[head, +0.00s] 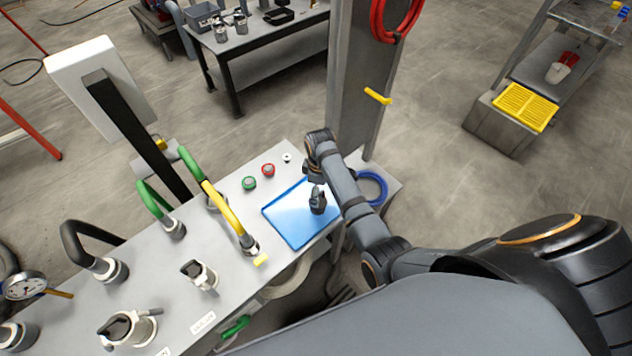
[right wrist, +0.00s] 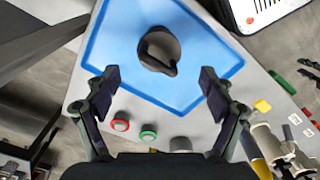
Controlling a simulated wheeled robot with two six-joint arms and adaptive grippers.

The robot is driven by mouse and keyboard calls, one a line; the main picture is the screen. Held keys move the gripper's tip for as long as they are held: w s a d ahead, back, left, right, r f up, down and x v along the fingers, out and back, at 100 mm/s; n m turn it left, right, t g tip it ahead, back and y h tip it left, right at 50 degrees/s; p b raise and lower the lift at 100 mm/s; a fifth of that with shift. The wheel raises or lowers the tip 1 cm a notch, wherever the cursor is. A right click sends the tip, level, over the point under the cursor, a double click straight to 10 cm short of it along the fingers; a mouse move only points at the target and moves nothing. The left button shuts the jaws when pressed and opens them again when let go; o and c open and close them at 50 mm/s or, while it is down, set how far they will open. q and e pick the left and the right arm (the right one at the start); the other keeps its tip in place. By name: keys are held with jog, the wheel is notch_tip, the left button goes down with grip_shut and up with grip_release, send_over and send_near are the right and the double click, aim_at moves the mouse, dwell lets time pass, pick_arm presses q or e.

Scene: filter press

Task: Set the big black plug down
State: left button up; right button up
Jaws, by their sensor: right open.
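The big black plug (head: 318,201) stands on the blue tray (head: 291,236) at the right end of the grey bench. In the right wrist view the plug (right wrist: 159,51) shows as a dark rounded body with a handle, inside the rim of the tray (right wrist: 98,50). My right gripper (right wrist: 160,78) is open, with its fingers apart on either side and the plug beyond them, clear of both. In the head view the right gripper (head: 314,176) is over the tray by the plug, partly hidden by its own arm. My left gripper is not in view.
A green button (head: 249,183) and a red button (head: 268,170) sit beside the tray. Hose fittings, including one with a yellow hose (head: 222,207), stand to its left. A grey post (head: 360,90) rises behind. A blue coil (head: 371,188) lies right of the tray.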

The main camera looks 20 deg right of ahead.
notch_tip(320, 180, up, 5)
jog(key=shift+f, duration=0.1)
jog(key=shift+w+r, duration=0.1)
jog(key=shift+r, duration=0.45)
